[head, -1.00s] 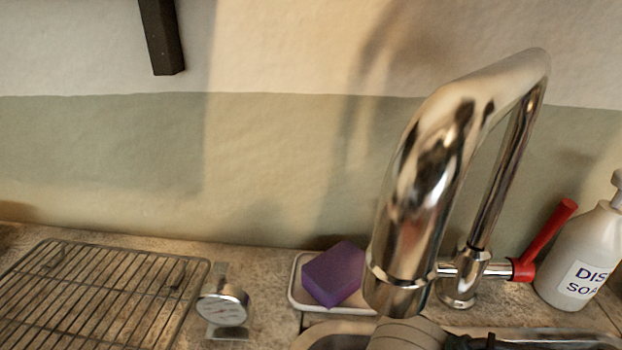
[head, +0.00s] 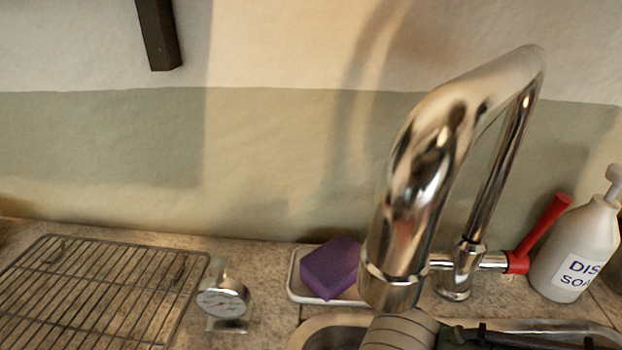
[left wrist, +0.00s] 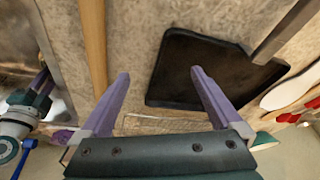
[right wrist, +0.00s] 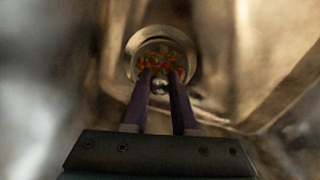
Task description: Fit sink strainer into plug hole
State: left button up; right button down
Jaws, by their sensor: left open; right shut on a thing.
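In the right wrist view my right gripper (right wrist: 160,78) is shut on the small shiny knob of the sink strainer (right wrist: 160,58). The strainer is round, with red, orange and green bits in it. A pale metal ring surrounds it; I cannot tell whether this is the strainer's own rim or the plug hole's edge, nor whether the strainer is seated. The sink's metal rim (head: 322,330) shows at the bottom of the head view; the basin is mostly cut off. My left gripper (left wrist: 158,82) is open and empty, away from the strainer.
The chrome tap (head: 425,165) arches over my arm at the sink. A purple sponge (head: 330,266) on a white dish, a dial timer (head: 224,300), a wire rack (head: 95,295) and a soap bottle (head: 580,250) stand around. A dark tray (left wrist: 205,72) shows in the left wrist view.

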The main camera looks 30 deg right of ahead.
pick_arm(q)
jog(key=shift+d+r, duration=0.1)
jog(key=shift+r, duration=0.1)
jog(key=shift+f+b, duration=0.9)
jog(key=shift+f, duration=0.15)
pick_arm(e)
jog(key=shift+f, duration=1.15)
jog(key=c, duration=0.6)
grip_release()
pick_arm(q)
jog(key=shift+r, duration=0.1)
pick_arm(e)
jog(key=shift+r, duration=0.1)
notch_tip(320, 180, up, 9)
jog(key=p, duration=0.4)
jog(key=shift+f, duration=0.2)
jog(key=shift+r+p, duration=0.3)
jog(key=shift+r, duration=0.25)
pick_arm(q)
notch_tip(320, 180, up, 4)
jog(key=shift+r, duration=0.15)
